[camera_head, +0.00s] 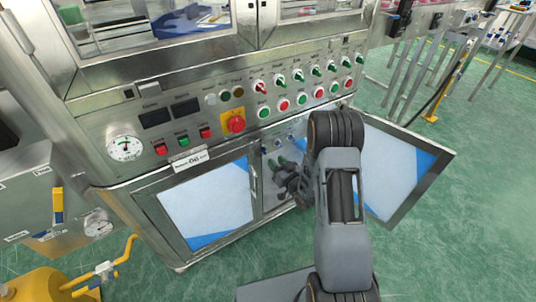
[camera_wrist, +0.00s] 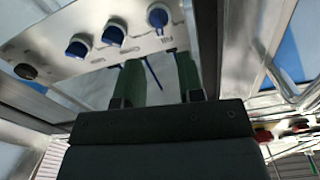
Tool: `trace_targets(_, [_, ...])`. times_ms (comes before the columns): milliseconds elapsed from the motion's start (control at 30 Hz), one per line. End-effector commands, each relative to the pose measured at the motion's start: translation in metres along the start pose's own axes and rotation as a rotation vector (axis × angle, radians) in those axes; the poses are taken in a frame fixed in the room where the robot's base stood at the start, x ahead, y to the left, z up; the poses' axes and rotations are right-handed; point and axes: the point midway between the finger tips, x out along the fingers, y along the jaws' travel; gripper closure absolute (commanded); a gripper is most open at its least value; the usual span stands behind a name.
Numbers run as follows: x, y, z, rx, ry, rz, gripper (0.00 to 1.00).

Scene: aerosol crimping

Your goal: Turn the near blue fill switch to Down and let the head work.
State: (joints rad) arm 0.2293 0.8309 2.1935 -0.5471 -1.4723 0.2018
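A small label, seemingly "Fill", is beside the right one. My gripper (camera_wrist: 160,62) has two green fingers standing apart with nothing gripped between them. Its tips are near the panel's lower edge, apart from the knobs in the picture. In the head view, my gripper (camera_head: 281,163) is at the open cabinet below blue switches (camera_head: 278,143). Their exact turn is unclear.
A dark knob (camera_wrist: 25,72) is on the same panel. An open cabinet door (camera_head: 405,165) stands right of my arm, and a shut door (camera_head: 207,203) is left. Above are a red-yellow emergency stop (camera_head: 235,122) and a pressure gauge (camera_head: 124,147).

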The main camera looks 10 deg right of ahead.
Motion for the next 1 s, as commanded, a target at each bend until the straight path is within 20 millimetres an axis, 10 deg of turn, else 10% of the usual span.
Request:
trace_targets(400, [0.057, 0.0, 0.001, 0.001, -0.001, 0.0, 0.65])
trace_targets(1000, [0.065, 0.0, 0.0, 0.001, -0.001, 0.001, 0.77])
